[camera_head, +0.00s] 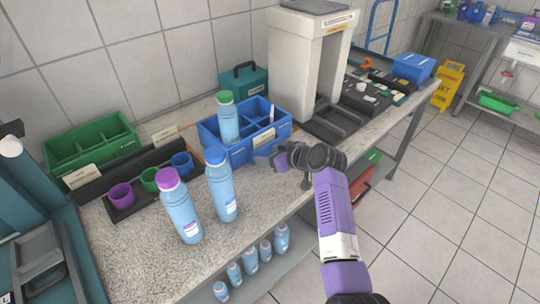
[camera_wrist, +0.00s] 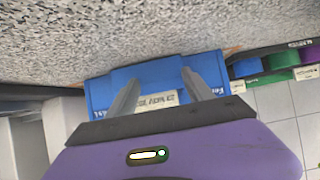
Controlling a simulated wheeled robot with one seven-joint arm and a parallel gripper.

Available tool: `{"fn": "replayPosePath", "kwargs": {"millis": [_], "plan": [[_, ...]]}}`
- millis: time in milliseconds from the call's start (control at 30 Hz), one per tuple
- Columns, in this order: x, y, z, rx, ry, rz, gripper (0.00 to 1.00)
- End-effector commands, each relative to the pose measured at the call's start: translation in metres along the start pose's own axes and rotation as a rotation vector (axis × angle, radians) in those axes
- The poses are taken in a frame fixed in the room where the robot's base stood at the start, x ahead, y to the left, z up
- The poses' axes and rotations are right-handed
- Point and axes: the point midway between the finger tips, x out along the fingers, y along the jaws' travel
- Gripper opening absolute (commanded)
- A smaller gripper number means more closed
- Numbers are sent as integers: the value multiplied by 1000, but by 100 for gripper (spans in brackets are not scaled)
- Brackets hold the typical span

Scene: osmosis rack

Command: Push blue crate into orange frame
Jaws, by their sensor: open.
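The blue crate (camera_head: 240,151) is an open divided box on the speckled counter, with a green-capped bottle (camera_head: 228,118) standing in it. In the wrist view, which looks upside down, the crate's labelled side (camera_wrist: 100,93) faces my gripper. My gripper (camera_head: 275,160) is open and empty, close to the crate's near right side; its two fingers (camera_wrist: 160,77) point at the crate. I cannot tell whether they touch it. A thin orange strip (camera_wrist: 232,50) shows beside the crate in the wrist view; most of the orange frame is hidden.
A purple-capped bottle (camera_head: 180,206) and a blue-capped bottle (camera_head: 220,186) stand on the counter left of my gripper. A white machine (camera_head: 284,66) stands behind the crate. A green divided crate (camera_head: 92,148) sits far left. The counter's front middle is clear.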

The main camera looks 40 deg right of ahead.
Motion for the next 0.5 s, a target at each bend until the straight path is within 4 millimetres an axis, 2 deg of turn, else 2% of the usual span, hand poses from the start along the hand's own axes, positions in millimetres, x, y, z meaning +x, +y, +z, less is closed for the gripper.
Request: {"fn": "replayPosePath", "kwargs": {"millis": [500], "plan": [[23,0,-13,1,2,0,60]]}}
